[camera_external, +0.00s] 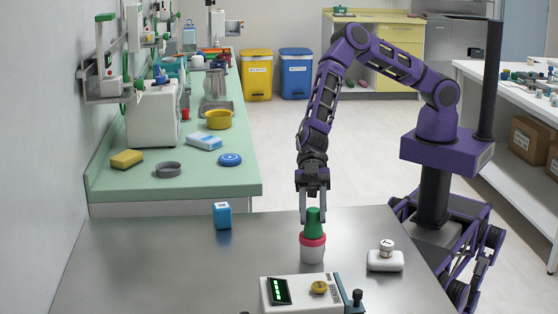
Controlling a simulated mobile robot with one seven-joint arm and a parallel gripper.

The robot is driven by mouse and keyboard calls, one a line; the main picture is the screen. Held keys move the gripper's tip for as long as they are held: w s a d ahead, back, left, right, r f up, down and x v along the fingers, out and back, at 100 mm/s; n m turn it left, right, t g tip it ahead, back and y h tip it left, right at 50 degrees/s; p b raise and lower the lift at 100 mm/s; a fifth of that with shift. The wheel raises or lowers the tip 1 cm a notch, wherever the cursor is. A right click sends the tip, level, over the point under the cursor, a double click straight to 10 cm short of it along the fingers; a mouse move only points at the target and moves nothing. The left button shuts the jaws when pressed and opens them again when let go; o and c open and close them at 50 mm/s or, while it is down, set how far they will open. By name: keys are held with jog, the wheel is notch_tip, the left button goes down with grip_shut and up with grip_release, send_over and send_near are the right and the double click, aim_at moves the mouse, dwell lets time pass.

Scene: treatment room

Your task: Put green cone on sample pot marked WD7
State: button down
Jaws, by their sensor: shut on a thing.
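The green cone (315,226) is upright, between the fingers of my gripper (314,210). My gripper points straight down and is shut on the cone's upper part. No WD7 marking is readable on this pot. A small white lidded jar (387,246) stands on a white block to the right; no marking is readable there either.
A white device (300,292) with a dark green display and a yellow knob stands at the table's front. A blue box (222,215) stands at the back left. The metal table (150,265) is bare on its left side. A cluttered green counter (200,182) lies behind.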

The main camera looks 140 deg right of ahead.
jog(key=shift+f, duration=0.2)
jog(key=c, duration=0.5)
grip_release()
jog(key=shift+r, duration=0.1)
jog(key=shift+s+d+r, duration=0.1)
jog(key=shift+d+r, duration=0.05)
jog(key=shift+r, duration=0.05)
jog(key=p+v, duration=0.1)
jog(key=v, duration=1)
jog(key=shift+s+d+r, duration=0.1)
jog(key=shift+s+d, duration=0.05)
jog(key=shift+s, duration=0.15)
